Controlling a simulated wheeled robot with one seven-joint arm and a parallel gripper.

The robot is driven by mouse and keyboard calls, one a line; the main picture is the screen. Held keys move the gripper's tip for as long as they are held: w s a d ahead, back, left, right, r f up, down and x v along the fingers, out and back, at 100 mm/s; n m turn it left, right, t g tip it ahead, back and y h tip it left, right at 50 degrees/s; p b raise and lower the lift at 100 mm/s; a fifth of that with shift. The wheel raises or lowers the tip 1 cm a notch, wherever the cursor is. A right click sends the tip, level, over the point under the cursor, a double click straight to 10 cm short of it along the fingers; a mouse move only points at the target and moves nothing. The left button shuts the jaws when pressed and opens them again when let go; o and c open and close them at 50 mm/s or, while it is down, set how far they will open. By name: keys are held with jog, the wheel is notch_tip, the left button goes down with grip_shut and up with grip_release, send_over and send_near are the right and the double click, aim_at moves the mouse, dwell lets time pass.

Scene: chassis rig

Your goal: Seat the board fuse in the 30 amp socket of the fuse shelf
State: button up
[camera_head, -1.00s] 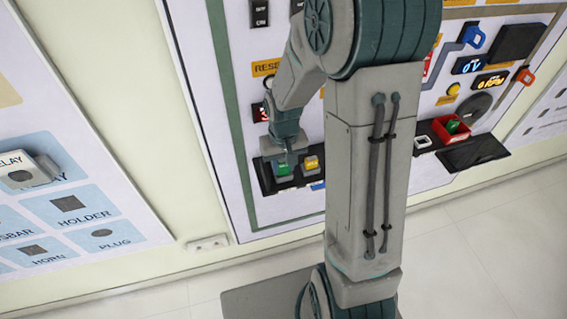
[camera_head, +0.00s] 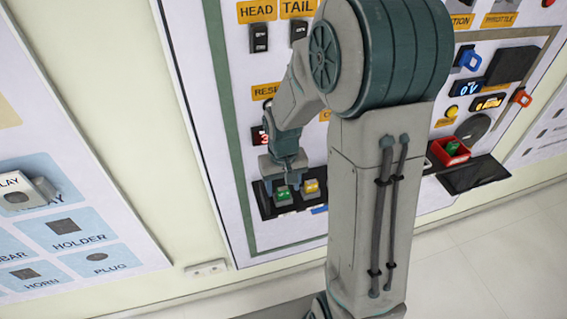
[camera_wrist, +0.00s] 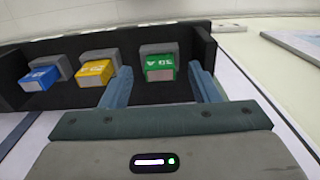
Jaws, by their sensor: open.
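The black fuse shelf (camera_wrist: 25,95) fills the upper part of the wrist view, with blue (camera_wrist: 39,79), yellow (camera_wrist: 95,73) and green (camera_wrist: 160,68) fuse blocks at grey sockets. The green block's white marking is upside down and hard to read. My gripper (camera_wrist: 160,76) is open, one finger on each side of the green block, with gaps showing. In the head view my gripper (camera_head: 284,180) is at the green block (camera_head: 283,194), left of the yellow one (camera_head: 311,187). A green piece (camera_head: 452,147) lies in a red tray (camera_head: 439,156); I cannot tell whether it is a fuse.
The upright panel carries switches (camera_head: 259,38), displays (camera_head: 468,89) and a black ledge (camera_head: 474,174) at right. A board with labelled outlines (camera_head: 60,235) stands at left. My arm hides the panel's middle. Floor at lower right is clear.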

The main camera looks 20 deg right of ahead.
aim_at(284, 189)
notch_tip(284, 189, up, 11)
jog(key=shift+r, duration=0.2)
dwell(0.6)
jog(key=s+r+t, duration=0.3)
jog(key=s, duration=1.1)
jog(key=shift+r, duration=0.15)
